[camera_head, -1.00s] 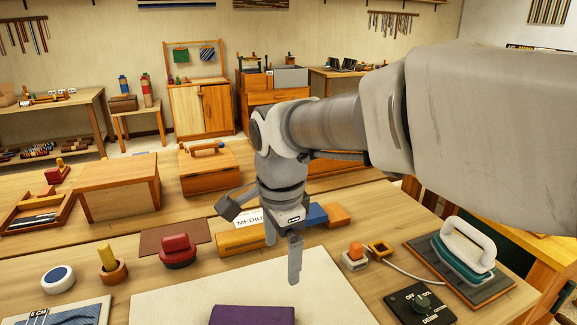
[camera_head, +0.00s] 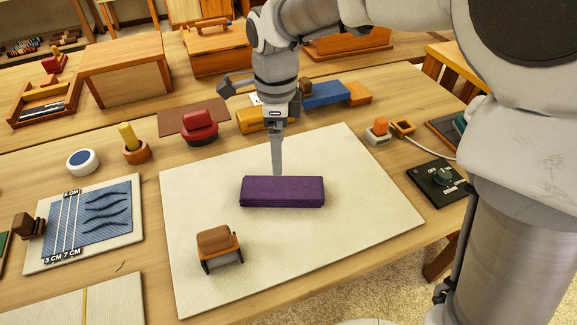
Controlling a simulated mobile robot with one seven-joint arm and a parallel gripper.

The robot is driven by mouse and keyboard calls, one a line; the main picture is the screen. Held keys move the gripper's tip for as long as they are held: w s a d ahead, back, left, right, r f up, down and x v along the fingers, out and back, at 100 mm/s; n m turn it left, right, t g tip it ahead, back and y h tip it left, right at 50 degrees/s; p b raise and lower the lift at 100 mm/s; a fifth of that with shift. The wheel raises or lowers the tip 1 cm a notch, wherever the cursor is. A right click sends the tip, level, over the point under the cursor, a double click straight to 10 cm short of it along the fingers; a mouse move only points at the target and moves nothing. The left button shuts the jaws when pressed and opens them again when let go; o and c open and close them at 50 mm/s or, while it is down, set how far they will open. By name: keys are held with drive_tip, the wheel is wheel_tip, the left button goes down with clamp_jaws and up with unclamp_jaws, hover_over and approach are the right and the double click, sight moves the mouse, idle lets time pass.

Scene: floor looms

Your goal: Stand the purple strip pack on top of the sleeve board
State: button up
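The purple strip pack (camera_head: 282,192) is a long, low block lying flat on the pale cream board in the middle of the table. My gripper (camera_head: 277,172) points straight down, its tip at the pack's back top edge in the picture. I see only one finger outline, so its opening does not show, and I cannot tell whether it touches the pack. What looks like the sleeve board (camera_head: 215,239), a small brown padded top on an orange frame with dark legs, stands on the cream board, left and nearer than the pack. Its top is bare.
The cream board (camera_head: 370,215) has free room around the pack. A red-handled item (camera_head: 200,127), a yellow block (camera_head: 252,121) and a blue block (camera_head: 325,95) stand behind it. A striped denim panel (camera_head: 95,222) lies left. A black dial box (camera_head: 437,182) is right.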

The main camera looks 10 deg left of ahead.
drive_tip(key=b, duration=0.2)
hover_over(282, 187)
drive_tip(key=f, duration=0.7)
drive_tip(key=shift+w+a, duration=0.15)
drive_tip(key=shift+a, duration=0.15)
drive_tip(key=f, duration=0.1)
drive_tip(key=f+b, duration=0.1)
drive_tip(key=f, duration=0.2)
drive_tip(key=shift+d+f, duration=0.3)
drive_tip(key=shift+f+b, duration=0.3)
drive_tip(key=shift+f, duration=0.15)
drive_tip(key=shift+c, duration=0.2)
